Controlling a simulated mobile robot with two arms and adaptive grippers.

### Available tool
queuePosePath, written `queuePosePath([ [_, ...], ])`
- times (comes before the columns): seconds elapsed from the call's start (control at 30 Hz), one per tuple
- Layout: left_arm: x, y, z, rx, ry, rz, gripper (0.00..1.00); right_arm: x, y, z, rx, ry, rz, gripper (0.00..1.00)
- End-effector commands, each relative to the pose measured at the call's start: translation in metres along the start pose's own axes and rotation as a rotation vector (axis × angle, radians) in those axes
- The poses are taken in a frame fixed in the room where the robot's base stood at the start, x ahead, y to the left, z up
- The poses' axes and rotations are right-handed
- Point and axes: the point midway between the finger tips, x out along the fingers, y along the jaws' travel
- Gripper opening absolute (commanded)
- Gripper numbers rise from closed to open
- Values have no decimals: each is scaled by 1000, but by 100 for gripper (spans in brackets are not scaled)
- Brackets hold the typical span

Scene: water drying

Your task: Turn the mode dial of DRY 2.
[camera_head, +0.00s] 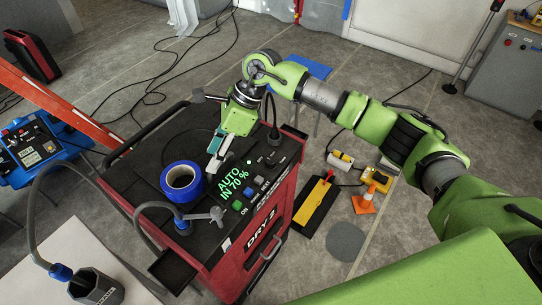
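The red and black machine labelled DRY 2 (262,237) stands in the middle. Its green display (235,182) reads "AUTO IN 70 %". Buttons (248,192) sit beside the display on the top panel. My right gripper (216,160) reaches down from above, its fingertips over the panel just behind the display. I cannot tell whether it touches anything or whether its fingers are open or shut. I cannot make out the mode dial; the gripper covers part of the panel. My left gripper is not in view.
A blue tape roll (183,183) lies on the machine, left of the display. A grey-handled hose fitting (205,216) is at its front. A blue unit (40,150) stands left.

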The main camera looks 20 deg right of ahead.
Motion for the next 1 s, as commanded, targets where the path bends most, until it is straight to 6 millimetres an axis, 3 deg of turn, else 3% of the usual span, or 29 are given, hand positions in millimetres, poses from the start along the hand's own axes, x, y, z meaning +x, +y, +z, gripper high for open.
queuePosePath([
  [0.03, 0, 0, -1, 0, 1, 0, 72, -21, -19, -26, -19, 125, -44, 39],
  [0.13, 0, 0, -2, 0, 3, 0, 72, -57, -42, -71, -28, 329, -95, 39],
  [0.23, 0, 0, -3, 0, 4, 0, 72, -86, -54, -98, -19, 459, -123, 39],
  [0.37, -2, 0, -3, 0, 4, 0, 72, -101, -59, -113, -10, 528, -133, 39],
  [0.57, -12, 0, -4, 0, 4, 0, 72, -82, -60, -125, -8, 532, -129, 39],
  [1.0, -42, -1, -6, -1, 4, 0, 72, -6, -71, -169, -8, 529, -129, 39],
])
